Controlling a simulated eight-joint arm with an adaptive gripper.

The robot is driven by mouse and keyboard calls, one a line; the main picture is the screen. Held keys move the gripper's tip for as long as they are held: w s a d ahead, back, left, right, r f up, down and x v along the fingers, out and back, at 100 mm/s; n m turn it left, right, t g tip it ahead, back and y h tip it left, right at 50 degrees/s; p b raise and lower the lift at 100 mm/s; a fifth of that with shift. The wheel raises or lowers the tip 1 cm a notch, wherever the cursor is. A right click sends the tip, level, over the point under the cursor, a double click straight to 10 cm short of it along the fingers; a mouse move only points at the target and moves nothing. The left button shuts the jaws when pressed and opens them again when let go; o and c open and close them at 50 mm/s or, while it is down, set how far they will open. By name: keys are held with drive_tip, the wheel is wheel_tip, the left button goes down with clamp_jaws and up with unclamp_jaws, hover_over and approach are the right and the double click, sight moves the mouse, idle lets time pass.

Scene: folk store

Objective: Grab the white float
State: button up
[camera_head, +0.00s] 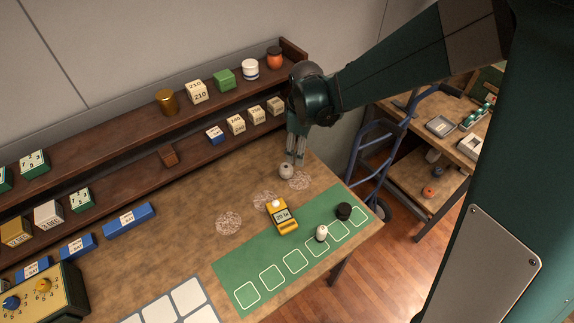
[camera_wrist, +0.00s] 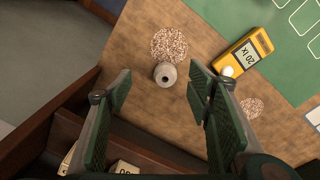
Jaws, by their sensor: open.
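A small rounded pale grey-white piece, which looks like the white float (camera_head: 286,171), sits on the wooden table below my gripper (camera_head: 295,158). In the wrist view the float (camera_wrist: 165,75) shows a dark hole in its top and lies beside a speckled round patch. My gripper (camera_wrist: 158,90) is open, with its fingers spread to either side of the float in that view. Nothing is held. The head view does not show clearly how much height separates the fingertips from the float.
A yellow device (camera_head: 282,217) with a white knob stands near the green mat (camera_head: 228,271). A white-topped piece (camera_head: 321,233) and a black piece (camera_head: 344,211) are on the mat. Shelves (camera_head: 120,137) with blocks and jars run along the back. A blue hand truck (camera_head: 372,150) stands right.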

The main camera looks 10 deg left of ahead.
drive_tip(key=n, duration=0.2)
hover_over(285, 166)
drive_tip(key=shift+g, duration=0.4)
wheel_tip(285, 166, down, 6)
drive_tip(key=shift+f, duration=0.1)
drive_tip(key=shift+f, duration=1.2)
drive_tip(key=shift+f, duration=0.1)
drive_tip(key=shift+f+p, duration=0.35)
drive_tip(key=shift+f, duration=2.15)
drive_tip(key=c, duration=1)
